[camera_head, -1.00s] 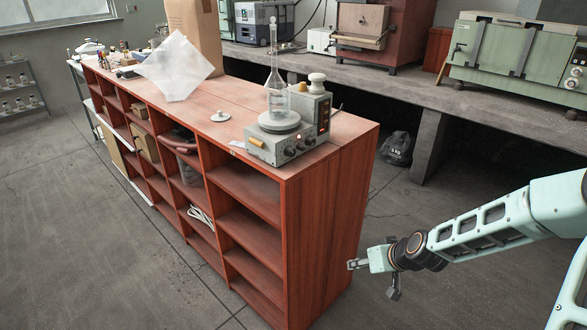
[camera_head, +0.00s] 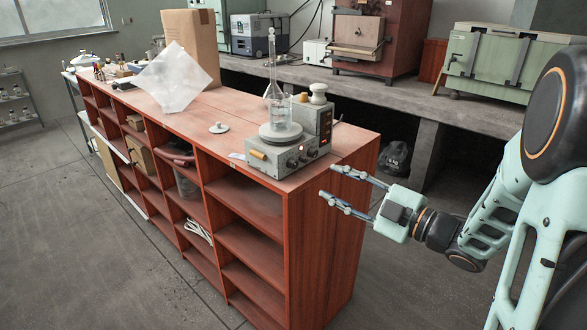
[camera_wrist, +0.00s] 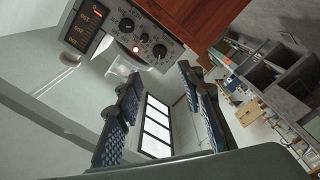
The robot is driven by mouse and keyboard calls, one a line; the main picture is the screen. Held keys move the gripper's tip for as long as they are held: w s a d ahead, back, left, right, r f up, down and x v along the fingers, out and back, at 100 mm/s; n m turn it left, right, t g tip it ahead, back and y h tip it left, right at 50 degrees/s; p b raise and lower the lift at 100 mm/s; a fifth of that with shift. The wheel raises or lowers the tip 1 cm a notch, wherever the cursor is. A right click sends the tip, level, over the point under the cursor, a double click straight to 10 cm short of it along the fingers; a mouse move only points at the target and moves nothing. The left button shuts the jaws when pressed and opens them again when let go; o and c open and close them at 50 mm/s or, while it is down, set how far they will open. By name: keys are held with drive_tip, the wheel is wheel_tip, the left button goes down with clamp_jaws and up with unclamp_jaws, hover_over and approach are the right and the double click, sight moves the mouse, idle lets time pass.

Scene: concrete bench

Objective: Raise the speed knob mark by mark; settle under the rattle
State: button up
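The grey stirrer (camera_head: 275,162) stands on the wooden cabinet's top near its right end. A clear long-necked flask (camera_head: 277,112) stands upright on its round plate. Two dark knobs show on the stirrer's front, one upper-left (camera_wrist: 126,25) and one lower-right (camera_wrist: 159,50) in the wrist view, with a lit lamp (camera_wrist: 136,49) between them. I cannot tell which is the speed knob, nor read its mark. My gripper (camera_head: 330,182) is open and empty beyond the cabinet's right end, pointing left, apart from the stirrer. Its two fingers frame empty space in the wrist view (camera_wrist: 162,82).
A control box with red digits (camera_wrist: 85,25) adjoins the stirrer. A white lid (camera_head: 219,128), a translucent sheet (camera_head: 175,78) and a cardboard box (camera_head: 195,45) are farther left on the wooden cabinet (camera_head: 322,240). A concrete bench (camera_head: 415,97) with equipment runs behind. Floor is free in front.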

sight(296, 165)
drive_tip(key=b+x, duration=0.1)
drive_tip(key=x, duration=0.9)
drive_tip(key=shift+w+a, duration=0.15)
